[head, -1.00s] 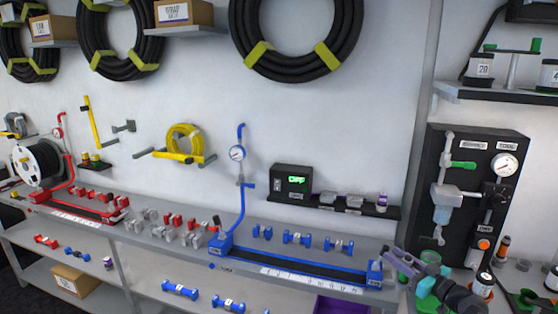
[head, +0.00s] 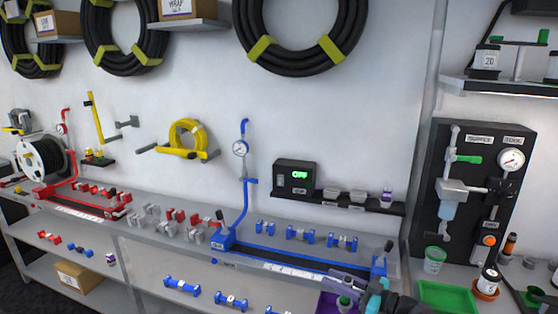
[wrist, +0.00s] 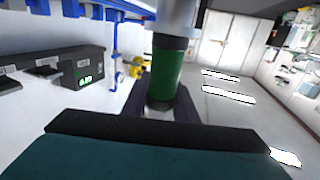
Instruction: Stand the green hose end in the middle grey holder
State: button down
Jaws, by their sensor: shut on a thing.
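My gripper (head: 346,287) is low in the head view, in front of the blue bench unit and over a purple tray (head: 326,303). It is shut on the green hose end (head: 344,301), whose small green and dark part shows below the jaws. In the wrist view the hose end is a dark green cylinder (wrist: 168,76) with a pale grey part above it, held between the dark jaws. Small round grey pieces (head: 529,262) stand on the right bench. I cannot tell which thing is the middle grey holder.
A blue unit with a gauge (head: 240,149) and a rail runs along the middle bench. A black panel (head: 475,190) hangs at right.

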notch_tip(320, 180, down, 8)
jog(key=b, duration=0.7)
jog(key=shift+d+r, duration=0.15)
dwell(0.4)
